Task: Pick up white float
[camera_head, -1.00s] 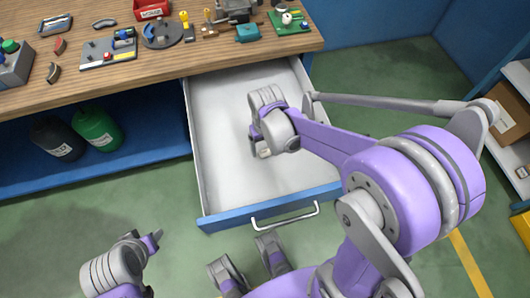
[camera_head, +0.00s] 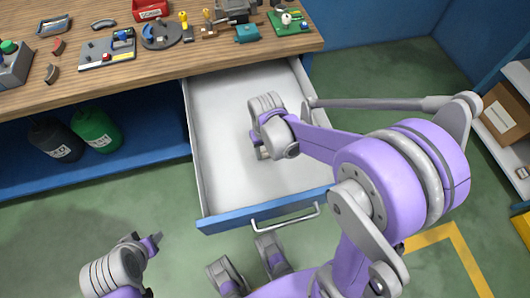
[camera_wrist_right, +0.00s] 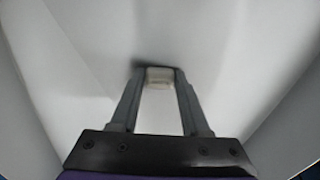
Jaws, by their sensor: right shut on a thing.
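A small whitish block, which I take to be the white float (camera_wrist_right: 159,76), sits between the fingertips in the right wrist view. My right gripper (camera_wrist_right: 160,84) is shut on it, inside the open drawer. In the head view my right gripper (camera_head: 261,153) points down into the drawer, and its own wrist hides most of the float. I cannot tell whether the float touches the drawer floor. My left gripper (camera_head: 154,242) is at the lower left, over the floor and away from the drawer. Its jaw opening is not clear.
The white drawer (camera_head: 222,185) with a blue front is pulled out below the wooden workbench (camera_head: 150,82). Tools and parts lie on the bench top. Dark and green bottles (camera_head: 96,129) stand on the shelf below. Shelves with a cardboard box (camera_head: 507,113) are at the right.

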